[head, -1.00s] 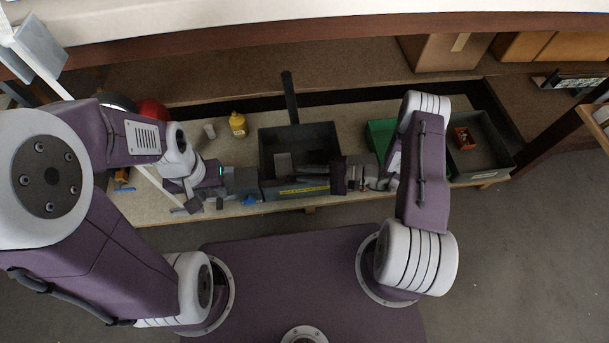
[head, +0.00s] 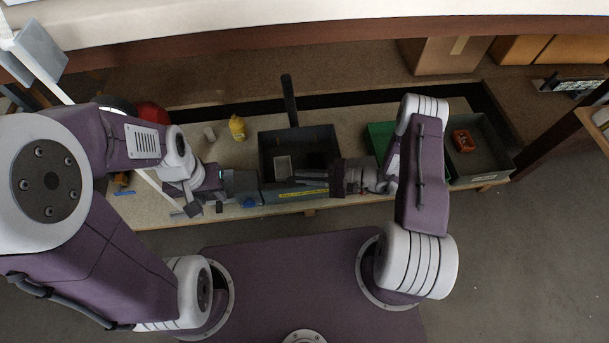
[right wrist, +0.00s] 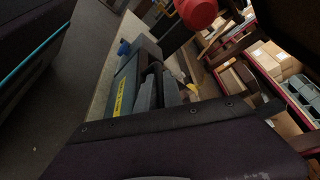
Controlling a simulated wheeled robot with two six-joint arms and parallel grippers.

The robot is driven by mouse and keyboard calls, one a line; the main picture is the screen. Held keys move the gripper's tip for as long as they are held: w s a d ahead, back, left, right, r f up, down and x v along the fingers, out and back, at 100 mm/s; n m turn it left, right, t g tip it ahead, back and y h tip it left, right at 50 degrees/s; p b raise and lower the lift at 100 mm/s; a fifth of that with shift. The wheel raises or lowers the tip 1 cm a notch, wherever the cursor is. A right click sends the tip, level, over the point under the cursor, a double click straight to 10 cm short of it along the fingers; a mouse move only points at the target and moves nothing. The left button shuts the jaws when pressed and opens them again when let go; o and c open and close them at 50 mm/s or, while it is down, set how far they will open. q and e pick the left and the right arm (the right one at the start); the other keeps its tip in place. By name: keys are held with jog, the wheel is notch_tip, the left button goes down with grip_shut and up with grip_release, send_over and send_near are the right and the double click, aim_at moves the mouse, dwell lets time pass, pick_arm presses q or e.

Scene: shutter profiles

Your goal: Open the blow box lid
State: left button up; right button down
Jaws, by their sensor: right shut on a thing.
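The long grey blow box (head: 275,195) lies along the front edge of the bench, with a yellow label on its front side. It also shows in the right wrist view (right wrist: 126,85), with a dark gap along its top. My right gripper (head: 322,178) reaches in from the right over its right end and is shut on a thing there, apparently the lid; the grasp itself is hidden. My left gripper (head: 227,184) is at the box's left end, pointing right; its fingers are too small and covered to tell.
A dark open tray (head: 325,137) stands behind the blow box, with an upright black bar at its back. A yellow bottle (head: 237,128) is to the left. A green box (head: 379,137) and a grey tray (head: 490,160) holding an orange item are to the right.

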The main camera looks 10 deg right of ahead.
dwell(0.9)
jog(key=w+r+m+g+p, duration=0.1)
jog(key=w+r+m+p, duration=0.1)
jog(key=r+p, duration=0.6)
jog(key=shift+w, duration=0.7)
jog(key=c, duration=1.8)
grip_release()
jog(key=shift+o, duration=0.2)
jog(key=shift+d+r, duration=0.1)
